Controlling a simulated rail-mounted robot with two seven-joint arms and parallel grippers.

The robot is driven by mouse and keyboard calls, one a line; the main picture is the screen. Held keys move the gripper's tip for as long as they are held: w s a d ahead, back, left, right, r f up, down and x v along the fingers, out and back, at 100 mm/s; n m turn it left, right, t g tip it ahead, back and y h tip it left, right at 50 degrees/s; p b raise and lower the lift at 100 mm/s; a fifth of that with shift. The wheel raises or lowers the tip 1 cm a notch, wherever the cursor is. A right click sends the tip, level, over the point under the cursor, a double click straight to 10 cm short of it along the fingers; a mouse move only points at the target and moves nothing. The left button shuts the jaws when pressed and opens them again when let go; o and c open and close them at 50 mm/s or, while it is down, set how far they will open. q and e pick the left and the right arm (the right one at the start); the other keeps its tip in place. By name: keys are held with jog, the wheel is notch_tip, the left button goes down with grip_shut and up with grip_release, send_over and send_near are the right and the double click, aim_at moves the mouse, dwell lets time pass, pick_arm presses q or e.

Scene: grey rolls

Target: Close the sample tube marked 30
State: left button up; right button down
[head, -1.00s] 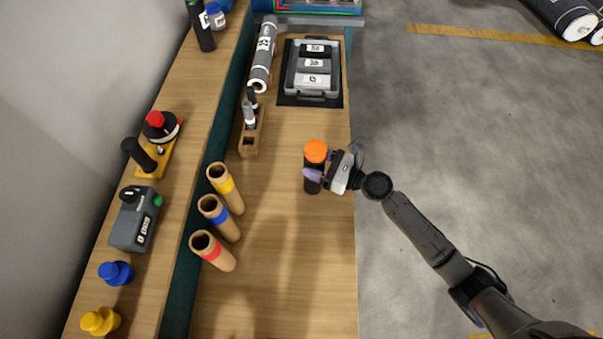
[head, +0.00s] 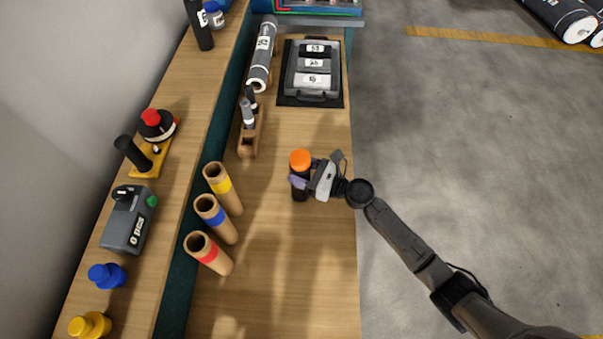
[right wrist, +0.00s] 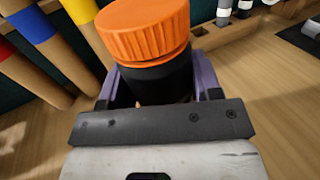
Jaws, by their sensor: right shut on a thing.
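A dark tube or bottle with a ribbed orange cap (head: 301,160) is over the right half of the wooden bench (head: 290,280). It is roughly upright. My right gripper (head: 305,178) is shut on its dark body, below the cap. In the right wrist view the orange cap (right wrist: 145,32) sits on top of the black body (right wrist: 165,80), between the purple fingers. No number shows on it, and whether the cap is fully tight cannot be told. Whether its base touches the bench is unclear. My left gripper is not in view.
Wooden cups with yellow (head: 223,187), blue (head: 215,218) and red (head: 208,253) bands stand left of the gripper. A wooden rack (head: 247,146) holds small tubes. A black tray (head: 312,96) with labelled grey pieces and a grey roll (head: 260,58) lie farther back. The front bench is clear.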

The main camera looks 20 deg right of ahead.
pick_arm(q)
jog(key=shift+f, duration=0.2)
pick_arm(e)
jog(key=shift+f, duration=0.35)
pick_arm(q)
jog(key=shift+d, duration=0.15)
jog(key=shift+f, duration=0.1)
pick_arm(e)
jog(key=shift+f, duration=0.1)
jog(key=c, duration=0.7)
grip_release()
jog(key=shift+c, duration=0.2)
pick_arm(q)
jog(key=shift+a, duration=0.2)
pick_arm(e)
jog(key=o, duration=0.4)
jog(key=shift+o, duration=0.2)
